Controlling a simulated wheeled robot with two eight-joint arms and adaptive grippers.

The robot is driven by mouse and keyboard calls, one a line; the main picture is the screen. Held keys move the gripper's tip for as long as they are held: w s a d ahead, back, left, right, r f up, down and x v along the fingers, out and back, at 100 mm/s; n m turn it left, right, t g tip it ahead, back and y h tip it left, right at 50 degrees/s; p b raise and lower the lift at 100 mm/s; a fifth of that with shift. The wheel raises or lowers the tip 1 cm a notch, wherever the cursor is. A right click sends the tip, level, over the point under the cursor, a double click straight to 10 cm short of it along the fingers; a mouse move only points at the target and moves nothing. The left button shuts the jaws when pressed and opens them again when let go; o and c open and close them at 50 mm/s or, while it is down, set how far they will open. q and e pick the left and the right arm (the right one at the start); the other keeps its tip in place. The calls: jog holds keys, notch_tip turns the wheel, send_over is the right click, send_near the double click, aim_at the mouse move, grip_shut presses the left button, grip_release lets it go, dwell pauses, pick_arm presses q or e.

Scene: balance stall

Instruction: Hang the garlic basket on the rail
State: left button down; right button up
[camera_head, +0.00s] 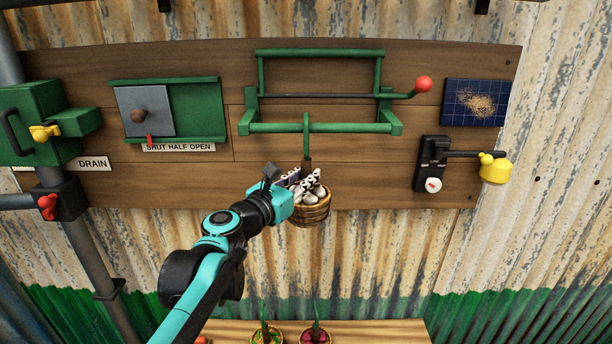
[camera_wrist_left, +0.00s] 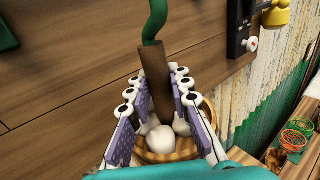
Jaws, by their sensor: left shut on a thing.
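The garlic basket (camera_head: 310,214) is a round wicker basket with white bulbs in it, hanging below the green rail frame (camera_head: 350,128) on the board. Its brown grip (camera_wrist_left: 153,80) rises to a green hook (camera_head: 306,134). The hook's top overlaps the frame's lower front bar in the head view; I cannot tell whether it is over the bar or only in front. My left gripper (camera_head: 301,181) is shut on the basket's brown grip, which stands between its fingers in the left wrist view (camera_wrist_left: 160,112). My right gripper is not in view.
A red-knobbed lever (camera_head: 423,84) sticks out at the frame's right. A sliding shutter (camera_head: 146,110) and a green drain box (camera_head: 32,120) are to the left. A yellow-ended lever (camera_head: 495,168) is at the right. Two more baskets (camera_head: 266,335) (camera_head: 315,336) stand on a shelf below.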

pick_arm(q)
jog(key=c, duration=1.3)
grip_release()
jog(key=shift+s, duration=0.1)
